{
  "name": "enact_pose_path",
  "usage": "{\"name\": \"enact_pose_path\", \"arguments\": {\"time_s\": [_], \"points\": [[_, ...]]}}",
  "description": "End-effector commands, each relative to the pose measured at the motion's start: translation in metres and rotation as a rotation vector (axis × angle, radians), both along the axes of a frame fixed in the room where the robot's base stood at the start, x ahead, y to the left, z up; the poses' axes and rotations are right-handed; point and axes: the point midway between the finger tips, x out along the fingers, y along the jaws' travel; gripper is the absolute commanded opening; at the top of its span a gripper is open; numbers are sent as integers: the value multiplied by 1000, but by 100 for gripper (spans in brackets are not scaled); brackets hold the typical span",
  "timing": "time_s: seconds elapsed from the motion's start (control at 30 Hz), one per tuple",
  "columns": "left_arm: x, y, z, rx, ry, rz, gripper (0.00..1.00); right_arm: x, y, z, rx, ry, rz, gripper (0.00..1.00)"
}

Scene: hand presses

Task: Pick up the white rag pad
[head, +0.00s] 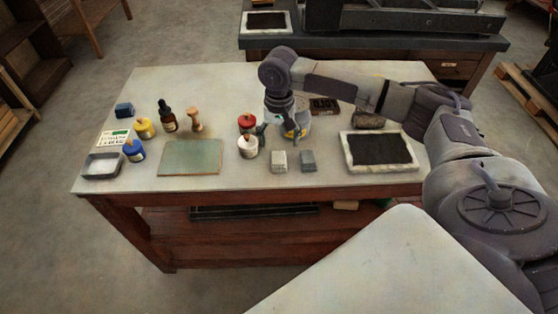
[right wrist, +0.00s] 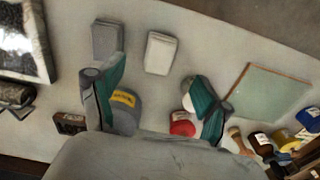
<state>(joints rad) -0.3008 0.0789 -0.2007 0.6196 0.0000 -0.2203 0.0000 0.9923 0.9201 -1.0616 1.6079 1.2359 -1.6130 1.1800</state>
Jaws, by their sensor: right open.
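The white rag pad (head: 278,161) lies flat near the front edge of the table, just left of a similar grey pad (head: 308,160). In the right wrist view the white pad (right wrist: 160,52) lies beyond the fingertips, with the grey pad (right wrist: 107,41) beside it. My right gripper (head: 278,130) points down over the table, behind the white pad in the head view. Its fingers, with green inner faces, are apart and empty (right wrist: 158,82). The white pad is untouched and fully visible. My left gripper is not in view.
A jar with a yellow label (right wrist: 122,98) stands close to one finger. A red-lidded jar (head: 247,122) and a white jar (head: 248,147) stand left of the gripper. A black-filled tray (head: 381,150) is at right, a green plate (head: 190,157) at left.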

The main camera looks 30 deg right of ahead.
Motion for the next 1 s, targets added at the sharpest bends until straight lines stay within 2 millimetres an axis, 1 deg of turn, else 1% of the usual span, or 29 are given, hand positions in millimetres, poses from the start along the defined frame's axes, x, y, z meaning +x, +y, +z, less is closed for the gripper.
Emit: {"name": "enact_pose_path", "arguments": {"time_s": [0.03, 0.1, 0.2, 0.37, 0.47, 0.6, 0.7, 0.8, 0.97, 1.0], "points": [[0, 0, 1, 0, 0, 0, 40, -1, 0, -10, -1, 3, 0, 77], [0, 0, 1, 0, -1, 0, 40, 0, 0, -21, -1, 2, 0, 77], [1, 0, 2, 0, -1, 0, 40, 0, 0, -32, -1, 1, 0, 77], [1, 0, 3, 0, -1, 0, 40, 1, -1, -42, -1, 1, 1, 77], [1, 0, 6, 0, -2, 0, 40, 3, -3, -54, -2, 1, 2, 77], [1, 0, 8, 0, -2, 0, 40, 7, -5, -76, -1, 0, 2, 77], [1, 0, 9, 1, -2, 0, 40, 7, -4, -86, -1, -2, 3, 77], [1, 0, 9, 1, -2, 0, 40, 7, -4, -90, -1, -3, 3, 77], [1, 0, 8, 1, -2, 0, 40, 7, -4, -90, 0, -2, 3, 77], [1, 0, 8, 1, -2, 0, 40, 7, -4, -90, 0, -2, 3, 74]]}}
